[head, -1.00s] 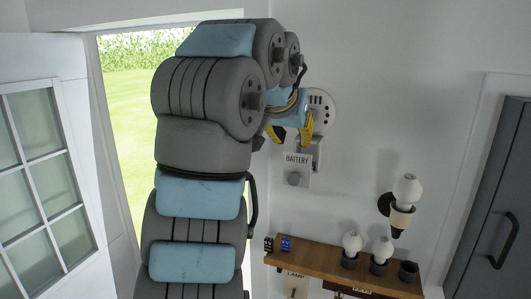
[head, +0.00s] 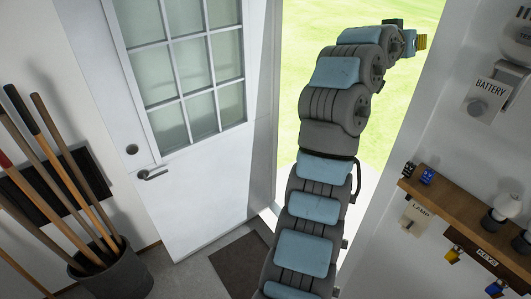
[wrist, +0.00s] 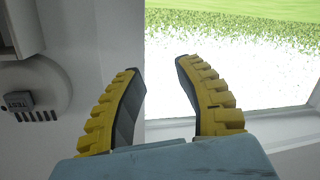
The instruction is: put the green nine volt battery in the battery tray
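My gripper (head: 421,42) is raised in front of the bright doorway in the head view. The wrist view shows its two yellow-ribbed fingers (wrist: 160,100) spread apart with nothing between them. I see no green battery in either current view. A black battery-like block (head: 409,169) and a blue one (head: 427,175) stand on the wooden shelf. The white round detector (head: 517,28) is cut off at the right edge of the head view, above the BATTERY plate (head: 489,94). Its TEST button (wrist: 18,101) shows left of my fingers. I cannot clearly make out the battery tray.
The shelf (head: 455,210) also holds pale bulbs (head: 503,207), with keys (head: 453,254) hanging below. A LAMP plate (head: 415,215) is on the wall. A paned door (head: 190,110) stands left of my arm. Long-handled tools stand in a dark bin (head: 118,275) at far left.

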